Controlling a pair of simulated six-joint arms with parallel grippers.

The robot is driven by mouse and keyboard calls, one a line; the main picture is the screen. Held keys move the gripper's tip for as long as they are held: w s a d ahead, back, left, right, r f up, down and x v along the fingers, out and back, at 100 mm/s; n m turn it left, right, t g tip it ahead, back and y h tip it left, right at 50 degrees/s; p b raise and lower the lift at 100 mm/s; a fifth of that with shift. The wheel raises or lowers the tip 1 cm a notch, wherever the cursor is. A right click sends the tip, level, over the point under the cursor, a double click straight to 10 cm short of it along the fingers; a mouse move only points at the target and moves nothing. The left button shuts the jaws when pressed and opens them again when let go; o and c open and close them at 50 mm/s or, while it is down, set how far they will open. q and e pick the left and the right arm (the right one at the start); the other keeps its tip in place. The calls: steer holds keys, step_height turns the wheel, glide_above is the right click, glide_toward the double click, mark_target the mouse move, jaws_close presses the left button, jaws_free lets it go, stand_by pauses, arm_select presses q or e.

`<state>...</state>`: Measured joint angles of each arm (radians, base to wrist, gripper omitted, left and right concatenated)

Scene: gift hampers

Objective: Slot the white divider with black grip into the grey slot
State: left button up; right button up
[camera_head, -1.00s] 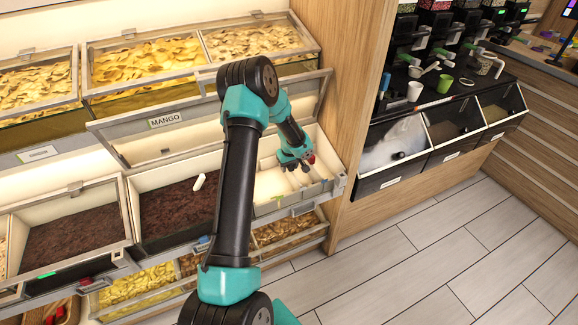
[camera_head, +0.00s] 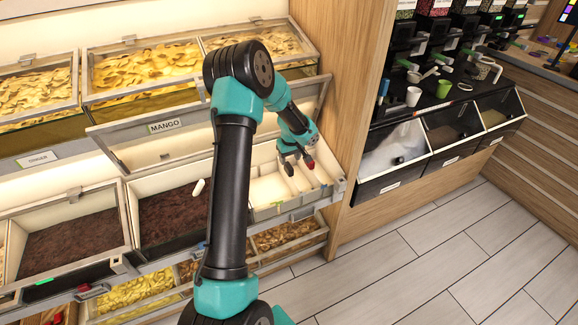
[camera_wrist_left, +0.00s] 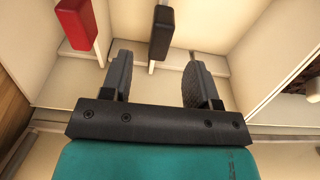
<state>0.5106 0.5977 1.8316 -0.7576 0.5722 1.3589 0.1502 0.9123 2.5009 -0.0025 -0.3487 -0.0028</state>
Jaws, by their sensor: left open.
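My left gripper (camera_head: 296,166) reaches down into a cream-coloured bin (camera_head: 262,214) in the middle row. In the left wrist view the left gripper (camera_wrist_left: 160,82) is open, with nothing between its fingers. The black grip (camera_wrist_left: 162,33) of the white divider stands just beyond the fingertips, roughly in line with the gap between them. Its thin white panel shows partly below the grip. A second divider has a red grip (camera_wrist_left: 74,24), to the left in the wrist view; the red grip also shows in the head view (camera_head: 310,163). I cannot make out the grey slot for certain.
A raised lid labelled MANGO (camera_head: 165,126) is above the bin. A dark-filled bin (camera_head: 168,214) with a white handle (camera_head: 197,187) adjoins on the left. A wooden panel (camera_head: 347,120) closes off the right side. Free floor lies beyond it.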

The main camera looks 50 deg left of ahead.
arm_select(q)
step_height(320, 180, up, 9)
steer(key=d, duration=0.1)
steer(key=shift+s, duration=0.15)
steer(key=shift+f, duration=0.15)
stand_by(0.7)
steer(key=s+d+f+m+h, duration=0.1)
steer(key=d+f+m+h, duration=0.15)
steer(key=d+f, duration=0.65)
steer(key=s+d+f+m+h, duration=0.1)
steer(key=d+f+m, duration=0.4)
steer(key=d, duration=0.6)
steer(key=s+d+f+m+h, duration=0.1)
steer(key=s+d+f+m, duration=0.1)
steer(key=s+d+f, duration=0.3)
steer(key=s+d+f+m, duration=0.3)
steer(key=s+d+f, duration=0.2)
steer(key=s+d, duration=0.5)
steer(key=shift+s+d+h, duration=0.25)
steer(key=shift+d+h, duration=0.1)
steer(key=shift+d, duration=0.4)
steer(key=shift+f, duration=0.1)
